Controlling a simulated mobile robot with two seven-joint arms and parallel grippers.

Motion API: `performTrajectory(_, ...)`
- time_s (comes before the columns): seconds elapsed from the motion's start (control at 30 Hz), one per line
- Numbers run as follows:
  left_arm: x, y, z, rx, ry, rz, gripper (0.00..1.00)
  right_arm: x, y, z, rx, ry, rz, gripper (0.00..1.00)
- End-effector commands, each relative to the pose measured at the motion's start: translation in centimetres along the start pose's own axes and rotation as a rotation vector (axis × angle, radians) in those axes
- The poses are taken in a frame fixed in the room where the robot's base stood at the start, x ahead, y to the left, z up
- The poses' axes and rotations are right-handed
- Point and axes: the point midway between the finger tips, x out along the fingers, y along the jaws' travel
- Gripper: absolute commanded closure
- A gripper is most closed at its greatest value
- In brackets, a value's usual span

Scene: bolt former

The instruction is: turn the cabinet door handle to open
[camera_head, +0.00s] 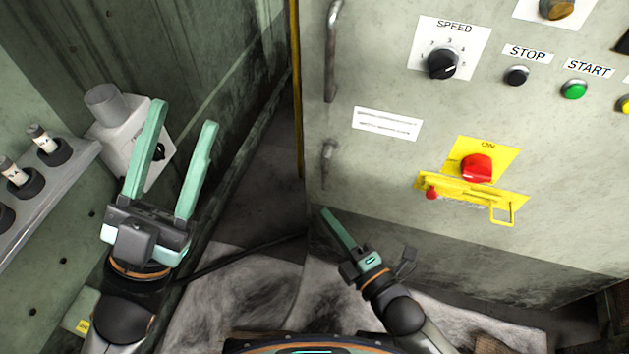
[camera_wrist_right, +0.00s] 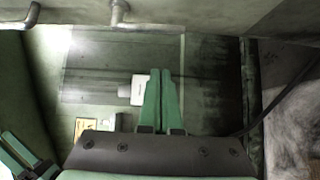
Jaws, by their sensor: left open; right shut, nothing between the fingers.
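The grey cabinet door (camera_head: 370,180) fills the right half of the head view. A small metal turn handle (camera_head: 328,160) sits near its left edge, below a long vertical bar handle (camera_head: 332,50). In the right wrist view, a metal handle (camera_wrist_right: 118,14) shows at the top, apart from the fingers. My right gripper (camera_head: 325,211) is shut and empty below the small handle, not touching it; it also shows in the right wrist view (camera_wrist_right: 161,72). My left gripper (camera_head: 183,112) is open and empty at the left, away from the door.
A grey box with a cylinder (camera_head: 103,103) is on the left wall behind my left gripper. A ledge (camera_head: 60,190) with several round holders is at far left. The panel carries a speed knob (camera_head: 442,64), buttons, and a red switch (camera_head: 477,167) above a yellow bracket (camera_head: 460,194).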

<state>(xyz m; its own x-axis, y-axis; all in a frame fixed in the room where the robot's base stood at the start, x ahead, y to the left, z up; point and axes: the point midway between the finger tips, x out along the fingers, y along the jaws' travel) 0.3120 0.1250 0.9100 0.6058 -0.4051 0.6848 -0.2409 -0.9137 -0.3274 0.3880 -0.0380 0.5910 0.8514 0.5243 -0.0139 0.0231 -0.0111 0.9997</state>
Motion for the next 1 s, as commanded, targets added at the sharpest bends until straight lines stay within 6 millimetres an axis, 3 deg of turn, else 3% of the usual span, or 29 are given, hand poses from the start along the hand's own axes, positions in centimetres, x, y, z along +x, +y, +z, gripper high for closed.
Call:
performTrajectory(0.57,-0.3,0.2,-0.2,0.001,0.022,0.002,0.5,1.0,-0.2,-0.1,-0.025,0.005,0.011,1.0)
performTrajectory(1.0,-2.4,1.4,1.9,-0.045,0.014,-0.002,0.5,9.6,-0.3,-0.2,-0.024,0.005,0.014,1.0)
